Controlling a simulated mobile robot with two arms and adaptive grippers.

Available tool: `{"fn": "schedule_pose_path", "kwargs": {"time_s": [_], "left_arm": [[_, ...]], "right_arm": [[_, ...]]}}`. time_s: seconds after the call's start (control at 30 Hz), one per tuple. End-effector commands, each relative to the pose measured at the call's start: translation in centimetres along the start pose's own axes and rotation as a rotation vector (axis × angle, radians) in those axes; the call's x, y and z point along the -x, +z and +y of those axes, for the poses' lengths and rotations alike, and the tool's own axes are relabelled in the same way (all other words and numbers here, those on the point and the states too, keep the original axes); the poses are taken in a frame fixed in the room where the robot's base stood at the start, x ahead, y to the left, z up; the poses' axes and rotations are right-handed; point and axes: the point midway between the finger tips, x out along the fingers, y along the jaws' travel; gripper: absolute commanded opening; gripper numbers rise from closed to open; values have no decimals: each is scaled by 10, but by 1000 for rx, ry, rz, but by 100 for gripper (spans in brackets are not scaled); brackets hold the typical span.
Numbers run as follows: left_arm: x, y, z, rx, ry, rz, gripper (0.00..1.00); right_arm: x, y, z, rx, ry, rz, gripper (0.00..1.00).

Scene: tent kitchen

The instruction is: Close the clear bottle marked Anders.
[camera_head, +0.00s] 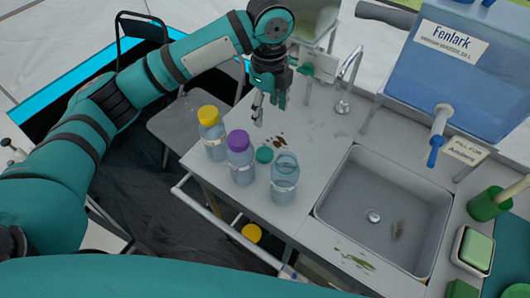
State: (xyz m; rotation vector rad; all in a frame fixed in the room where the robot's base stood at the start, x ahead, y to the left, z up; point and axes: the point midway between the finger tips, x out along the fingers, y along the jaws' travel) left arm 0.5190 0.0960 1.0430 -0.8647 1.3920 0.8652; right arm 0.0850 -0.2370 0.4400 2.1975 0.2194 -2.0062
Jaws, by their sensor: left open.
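A clear bottle with an open top (285,182) stands upright on the counter, left of the sink. Its label is too small to read. A teal cap (264,155) lies on the counter just behind and left of it. A clear bottle with a purple cap (241,165) and one with a yellow cap (212,138) stand further left. My left gripper (269,106) is open and empty, pointing down above the counter behind the bottles, apart from the cap and all bottles. My right gripper is out of view.
The sink (328,214) with its tap (344,98) is right of the bottles. A blue water container (450,75) stands behind it, with a card (466,151) reading "Anders". A yellow-topped item (251,232) sits below the counter.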

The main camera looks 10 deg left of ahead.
Motion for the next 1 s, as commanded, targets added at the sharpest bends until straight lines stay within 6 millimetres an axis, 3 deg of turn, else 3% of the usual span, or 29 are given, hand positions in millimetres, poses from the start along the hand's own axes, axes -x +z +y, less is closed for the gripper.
{"fn": "schedule_pose_path", "kwargs": {"time_s": [0.17,0.5,0.7,1.0], "left_arm": [[-9,0,0,1,2,1,59],[-80,1,2,1,5,1,59],[-112,1,0,1,1,0,59],[-123,1,0,-1,0,0,59]], "right_arm": [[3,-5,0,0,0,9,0],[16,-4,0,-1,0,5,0],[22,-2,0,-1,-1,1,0],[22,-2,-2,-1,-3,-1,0]]}}
